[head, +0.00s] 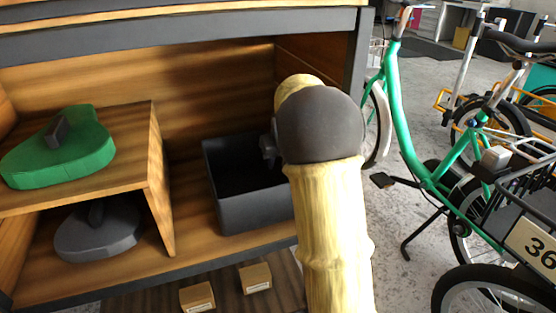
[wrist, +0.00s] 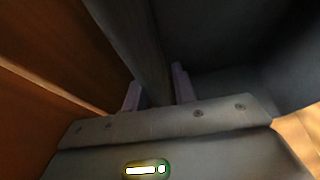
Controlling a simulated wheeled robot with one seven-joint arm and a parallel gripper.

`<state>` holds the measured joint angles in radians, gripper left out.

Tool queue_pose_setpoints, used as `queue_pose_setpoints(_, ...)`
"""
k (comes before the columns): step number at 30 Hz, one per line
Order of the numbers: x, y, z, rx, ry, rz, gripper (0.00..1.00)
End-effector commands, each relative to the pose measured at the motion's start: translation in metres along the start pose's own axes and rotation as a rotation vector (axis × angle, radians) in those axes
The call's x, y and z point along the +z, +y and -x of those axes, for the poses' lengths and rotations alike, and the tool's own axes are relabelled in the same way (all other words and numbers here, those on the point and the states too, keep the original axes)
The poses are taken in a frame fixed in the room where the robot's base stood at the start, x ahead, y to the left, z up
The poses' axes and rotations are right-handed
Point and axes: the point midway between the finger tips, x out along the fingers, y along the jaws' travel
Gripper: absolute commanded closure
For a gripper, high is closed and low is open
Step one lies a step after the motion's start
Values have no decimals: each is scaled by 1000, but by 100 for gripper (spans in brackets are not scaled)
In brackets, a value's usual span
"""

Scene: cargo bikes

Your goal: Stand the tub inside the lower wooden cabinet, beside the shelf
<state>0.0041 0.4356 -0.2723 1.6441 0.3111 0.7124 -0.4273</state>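The tub (head: 250,208) is a dark grey open box inside the lower wooden cabinet (head: 200,262), right of the wooden shelf (head: 158,190). It looks upright, with a gap between it and the shelf's side. I cannot tell whether its base fully rests on the cabinet floor. My gripper (head: 268,150) is at the tub's right rim, partly hidden behind my arm. In the wrist view my gripper's fingers (wrist: 158,92) sit on either side of the tub's wall (wrist: 148,50) and appear closed on it. The tub's right side is hidden by my arm.
A green lidded-looking object (head: 65,155) lies on the shelf, and a grey one (head: 98,235) stands beneath it. Two small labelled blocks (head: 255,278) are in front below. The cabinet's dark right post (head: 358,60) is close to my arm. Green bikes (head: 400,120) stand at right.

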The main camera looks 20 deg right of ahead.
Motion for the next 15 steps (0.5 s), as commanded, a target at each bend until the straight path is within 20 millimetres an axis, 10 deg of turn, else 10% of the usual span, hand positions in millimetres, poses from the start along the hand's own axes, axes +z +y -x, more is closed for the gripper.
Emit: queue_pose_setpoints(15, -4, 0, 38, -1, 2, 0, 73)
